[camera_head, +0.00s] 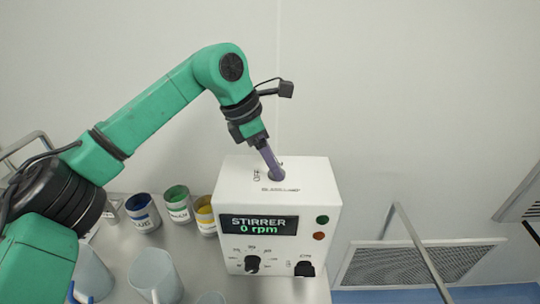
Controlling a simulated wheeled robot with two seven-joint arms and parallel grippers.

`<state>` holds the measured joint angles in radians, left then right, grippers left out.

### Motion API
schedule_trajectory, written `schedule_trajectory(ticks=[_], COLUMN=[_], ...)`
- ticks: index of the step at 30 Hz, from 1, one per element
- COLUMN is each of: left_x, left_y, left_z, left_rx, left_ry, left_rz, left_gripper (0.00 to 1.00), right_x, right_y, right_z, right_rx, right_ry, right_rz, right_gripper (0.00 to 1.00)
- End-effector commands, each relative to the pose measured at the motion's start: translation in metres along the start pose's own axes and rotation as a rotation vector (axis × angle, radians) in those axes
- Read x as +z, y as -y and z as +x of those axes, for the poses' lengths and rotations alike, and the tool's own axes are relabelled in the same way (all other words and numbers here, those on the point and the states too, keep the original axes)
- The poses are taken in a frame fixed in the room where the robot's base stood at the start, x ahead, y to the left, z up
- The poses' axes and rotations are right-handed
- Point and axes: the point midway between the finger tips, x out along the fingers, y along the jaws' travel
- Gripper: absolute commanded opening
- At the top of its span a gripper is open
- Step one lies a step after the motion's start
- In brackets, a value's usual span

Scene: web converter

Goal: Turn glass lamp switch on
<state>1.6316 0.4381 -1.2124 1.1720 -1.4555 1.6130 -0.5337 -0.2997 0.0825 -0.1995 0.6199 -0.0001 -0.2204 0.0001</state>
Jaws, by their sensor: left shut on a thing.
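A white box (240,192) with a display reading "STIRRER 0 rpm" stands on the grey bench. Its front has a round dark knob (252,263), a black switch (304,268), a green button (322,219) and a red button (319,236). No glass lamp can be made out, and I cannot tell which control is its switch. My left gripper (258,139) is above the box, shut on a slim purple rod (270,158). The rod is tilted, its lower end at a dark round spot on the box top. My right gripper is not in view.
Blue (143,213), green (177,206) and yellow (205,216) labelled cups stand left of the box. Pale translucent beakers (155,277) stand at the front left. A metal rail (421,252) and a floor grille (375,266) are at the right.

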Motion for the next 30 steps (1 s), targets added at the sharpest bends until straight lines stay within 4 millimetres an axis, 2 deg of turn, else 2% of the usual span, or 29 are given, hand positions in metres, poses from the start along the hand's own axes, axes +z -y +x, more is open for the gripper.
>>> schedule_trajectory(ticks=[3,13,30], left_x=[0.001,0.0,-0.002], left_y=[0.002,0.003,-0.001], left_z=[0.002,0.004,0.004], left_rx=[-0.042,-0.105,-0.109], left_ry=[-0.007,-0.009,-0.009], left_rz=[0.082,0.231,0.259], left_gripper=[0.09,0.09,0.09], right_x=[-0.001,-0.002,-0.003], right_y=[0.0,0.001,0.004], right_z=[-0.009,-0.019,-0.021], right_rx=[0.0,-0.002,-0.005], right_ry=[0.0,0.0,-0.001], right_rz=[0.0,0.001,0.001], right_gripper=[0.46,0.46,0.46])
